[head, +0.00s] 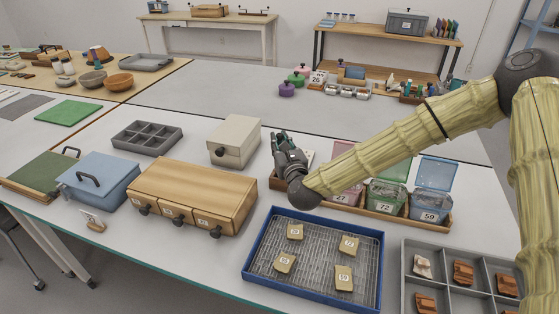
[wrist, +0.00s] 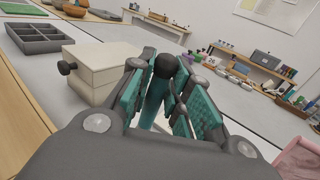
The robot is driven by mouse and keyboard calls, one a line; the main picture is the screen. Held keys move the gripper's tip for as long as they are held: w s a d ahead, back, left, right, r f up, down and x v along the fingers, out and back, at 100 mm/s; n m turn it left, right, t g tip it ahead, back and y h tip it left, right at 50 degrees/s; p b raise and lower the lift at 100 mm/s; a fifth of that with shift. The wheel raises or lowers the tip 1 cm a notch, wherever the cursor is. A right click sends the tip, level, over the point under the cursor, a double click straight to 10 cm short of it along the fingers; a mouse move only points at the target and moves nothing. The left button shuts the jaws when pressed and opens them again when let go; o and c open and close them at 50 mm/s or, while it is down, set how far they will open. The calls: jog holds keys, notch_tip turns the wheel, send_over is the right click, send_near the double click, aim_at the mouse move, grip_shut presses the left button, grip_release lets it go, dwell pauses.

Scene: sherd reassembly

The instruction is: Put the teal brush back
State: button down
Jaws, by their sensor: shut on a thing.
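My gripper (head: 284,147) is at the end of my arm, above the table between the cream box and the lidded bins. In the wrist view its teal-padded fingers (wrist: 166,98) are closed around a teal shaft with a dark rounded end, which looks like the teal brush (wrist: 155,103). The shaft stands roughly along the fingers. Its far end is hidden by the gripper. In the head view I cannot make out the brush.
A cream box (head: 235,141) with a dark knob stands left of my gripper. Numbered bins with raised lids (head: 387,190) stand to the right. A wooden drawer chest (head: 193,186) and a blue tray (head: 380,270) with tagged pieces are nearer.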

jog(key=shift+s+d+f+p, duration=0.1)
jog(key=shift+f+p, duration=0.2)
jog(key=shift+f, duration=2.65)
jog(key=shift+f, duration=0.2)
jog(key=c, duration=1.3)
grip_release()
jog(key=shift+c, duration=0.2)
jog(key=shift+r, duration=0.1)
jog(key=shift+r, duration=0.15)
jog(key=b+v, duration=0.1)
jog(key=v, duration=1.1)
jog(key=shift+b, duration=0.35)
